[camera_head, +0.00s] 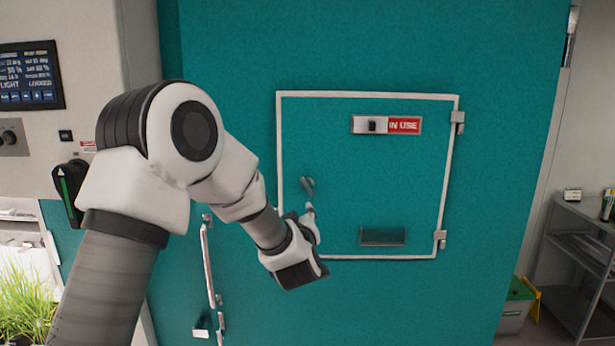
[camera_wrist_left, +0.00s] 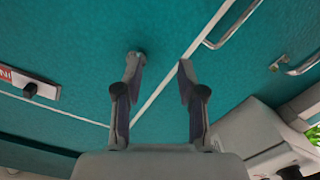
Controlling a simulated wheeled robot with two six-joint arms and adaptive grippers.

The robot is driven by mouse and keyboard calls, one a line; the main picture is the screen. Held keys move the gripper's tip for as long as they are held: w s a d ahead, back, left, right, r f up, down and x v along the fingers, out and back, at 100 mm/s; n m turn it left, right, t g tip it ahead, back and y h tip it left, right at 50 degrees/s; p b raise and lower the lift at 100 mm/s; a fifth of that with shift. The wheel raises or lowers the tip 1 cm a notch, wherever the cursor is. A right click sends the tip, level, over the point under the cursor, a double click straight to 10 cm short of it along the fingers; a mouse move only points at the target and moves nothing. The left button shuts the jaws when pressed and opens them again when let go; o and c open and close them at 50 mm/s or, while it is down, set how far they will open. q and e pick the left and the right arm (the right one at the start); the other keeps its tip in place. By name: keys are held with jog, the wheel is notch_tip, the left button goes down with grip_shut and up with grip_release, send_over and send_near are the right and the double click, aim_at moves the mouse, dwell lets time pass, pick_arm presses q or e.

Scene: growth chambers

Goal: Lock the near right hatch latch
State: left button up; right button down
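A hatch (camera_head: 400,170) with a white frame is set in a teal wall, its door shut flush. Its small grey latch (camera_head: 308,185) sits near the hatch's left edge and looks tilted. My left gripper (camera_head: 311,212) is just below the latch, by the lower left of the hatch. In the left wrist view, my left gripper (camera_wrist_left: 159,65) has its two fingers apart with nothing between them. The latch (camera_wrist_left: 138,55) shows there by the tip of the left-hand finger, partly hidden by it; I cannot tell whether they touch. My right gripper is in neither view.
A slider sign reading "IN USE" (camera_head: 388,125) is at the hatch's top, a recessed pull (camera_head: 382,236) at its bottom. Hinges sit on its right edge. A long door handle (camera_head: 208,260) is left of my gripper. A shelf rack (camera_head: 580,245) stands at right.

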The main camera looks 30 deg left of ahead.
aim_at(308, 187)
pick_arm(q)
jog(key=shift+t, duration=0.3)
jog(key=w+a+r+p, duration=0.1)
jog(key=w, duration=0.1)
jog(key=w+a+r+p, duration=0.1)
jog(key=w+r+p, duration=0.1)
jog(key=w+a+r+p, duration=0.1)
jog(key=w+p, duration=0.1)
jog(key=shift+w+r, duration=0.2)
jog(key=shift+r, duration=0.05)
jog(key=shift+w+a+f, duration=0.1)
jog(key=shift+w+a, duration=0.1)
jog(key=shift+w, duration=0.05)
jog(key=shift+w+d, duration=0.2)
jog(key=shift+d, duration=0.35)
jog(key=shift+c, duration=1.4)
grip_shut()
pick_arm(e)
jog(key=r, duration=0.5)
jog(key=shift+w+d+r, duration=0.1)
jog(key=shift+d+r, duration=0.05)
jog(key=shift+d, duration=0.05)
